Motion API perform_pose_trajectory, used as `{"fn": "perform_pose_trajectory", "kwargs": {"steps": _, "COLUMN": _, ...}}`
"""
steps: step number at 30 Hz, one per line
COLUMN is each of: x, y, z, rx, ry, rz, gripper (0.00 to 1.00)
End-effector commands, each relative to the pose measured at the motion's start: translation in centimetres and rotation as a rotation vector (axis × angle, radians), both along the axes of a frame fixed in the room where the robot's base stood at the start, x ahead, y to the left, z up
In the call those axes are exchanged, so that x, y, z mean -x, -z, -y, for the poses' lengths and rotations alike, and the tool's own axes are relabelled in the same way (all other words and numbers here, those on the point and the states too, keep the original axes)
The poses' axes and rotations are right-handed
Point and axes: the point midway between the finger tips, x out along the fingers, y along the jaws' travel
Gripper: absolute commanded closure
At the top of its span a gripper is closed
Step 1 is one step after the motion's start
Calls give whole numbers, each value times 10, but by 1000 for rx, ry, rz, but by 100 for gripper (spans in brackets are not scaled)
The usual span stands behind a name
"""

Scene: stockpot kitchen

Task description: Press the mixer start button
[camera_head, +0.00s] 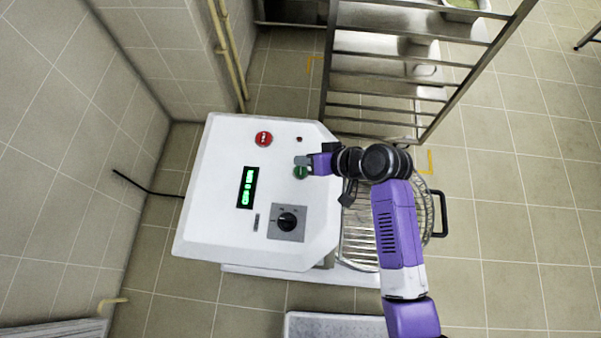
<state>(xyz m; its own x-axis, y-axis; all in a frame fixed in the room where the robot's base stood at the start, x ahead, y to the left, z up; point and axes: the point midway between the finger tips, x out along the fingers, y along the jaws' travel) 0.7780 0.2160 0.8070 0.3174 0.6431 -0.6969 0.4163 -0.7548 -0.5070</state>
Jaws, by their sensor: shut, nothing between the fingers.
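The white mixer (215,190) stands in the middle of the camera_head view with its control panel showing. A green button (300,172) is on the right part of the panel, partly covered by my gripper. My gripper (299,160) is shut and empty, its fingertips at the upper edge of the green button in the picture. I cannot tell whether they touch it. A red button (263,138) lies to the upper left. A green-lit display (248,187) and a black dial (287,222) are also on the panel.
A wire guard (358,235) with a black handle (441,214) is at the mixer's right. A metal rack (400,95) stands close behind at the upper right. A black cable (150,190) runs left to the tiled wall. The floor at right is largely clear.

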Motion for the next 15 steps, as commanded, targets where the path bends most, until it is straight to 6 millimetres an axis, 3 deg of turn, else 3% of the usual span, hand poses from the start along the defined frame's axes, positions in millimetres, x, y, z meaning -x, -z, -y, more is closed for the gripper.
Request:
{"fn": "perform_pose_trajectory", "kwargs": {"steps": 1, "x": 0, "y": 15, "z": 0, "rx": 0, "ry": 0, "rz": 0, "gripper": 100}}
{"fn": "perform_pose_trajectory", "kwargs": {"steps": 6, "x": 0, "y": 32, "z": 0, "rx": 0, "ry": 0, "rz": -1, "gripper": 100}}
{"fn": "perform_pose_trajectory", "kwargs": {"steps": 15, "x": 0, "y": 38, "z": 0, "rx": 0, "ry": 1, "rz": -1, "gripper": 100}}
